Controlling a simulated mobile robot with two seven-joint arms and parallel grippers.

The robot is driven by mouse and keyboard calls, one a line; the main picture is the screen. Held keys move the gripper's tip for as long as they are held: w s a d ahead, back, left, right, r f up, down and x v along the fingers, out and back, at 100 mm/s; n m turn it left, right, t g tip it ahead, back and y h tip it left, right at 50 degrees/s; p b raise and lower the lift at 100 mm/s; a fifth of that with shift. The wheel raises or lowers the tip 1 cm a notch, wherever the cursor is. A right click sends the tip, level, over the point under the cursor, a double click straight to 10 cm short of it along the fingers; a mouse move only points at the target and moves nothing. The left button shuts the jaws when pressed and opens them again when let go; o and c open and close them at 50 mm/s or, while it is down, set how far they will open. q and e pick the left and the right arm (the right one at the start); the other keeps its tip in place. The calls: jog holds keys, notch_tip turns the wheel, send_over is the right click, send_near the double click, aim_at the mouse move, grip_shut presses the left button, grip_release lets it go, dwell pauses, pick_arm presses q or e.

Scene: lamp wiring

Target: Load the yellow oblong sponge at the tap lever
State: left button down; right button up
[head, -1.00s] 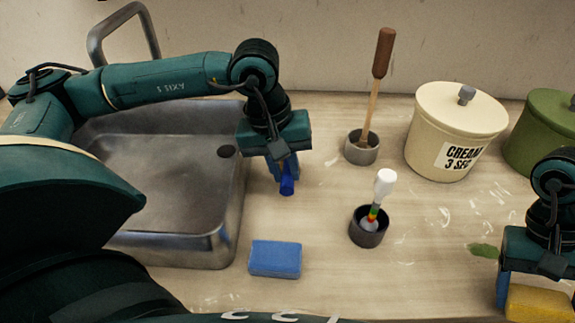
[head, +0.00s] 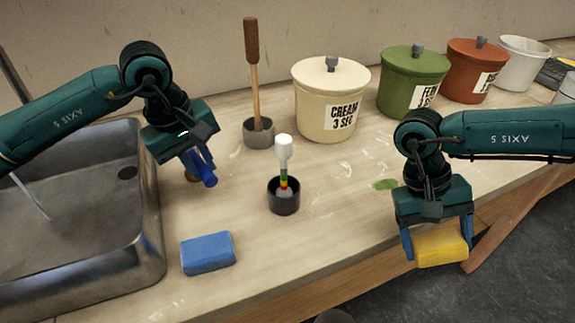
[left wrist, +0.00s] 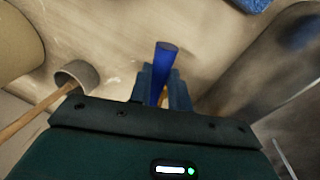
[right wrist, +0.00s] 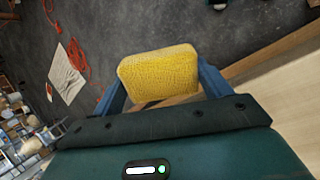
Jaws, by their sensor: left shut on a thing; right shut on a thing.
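The yellow oblong sponge (head: 441,249) is held between the fingers of my right gripper (head: 436,240), at the bench's front edge with floor behind it. It also fills the space between the fingers in the right wrist view (right wrist: 158,75). My left gripper (head: 199,168) is shut on the blue tap lever (head: 208,179), beside the sink's right rim. The lever's blue end sticks out between the fingers in the left wrist view (left wrist: 165,55). A little brass-coloured metal shows beneath it, mostly hidden. A thin pale line like running water (head: 31,196) falls into the sink.
A blue sponge (head: 207,253) lies right of the sink (head: 150,225). Lidded pots, cream (head: 318,85), green (head: 408,90) and red-brown (head: 470,75), line the back. A green smear (head: 384,184) marks the bench.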

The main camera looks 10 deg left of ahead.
pick_arm(q)
jog(key=shift+w, duration=0.1)
jog(key=c, duration=1.3)
grip_release()
notch_tip(320, 180, up, 12)
jog(key=s+a, duration=0.1)
jog(key=shift+s+a, duration=0.25)
jog(key=shift+s, duration=0.1)
jog(key=shift+f, duration=0.1)
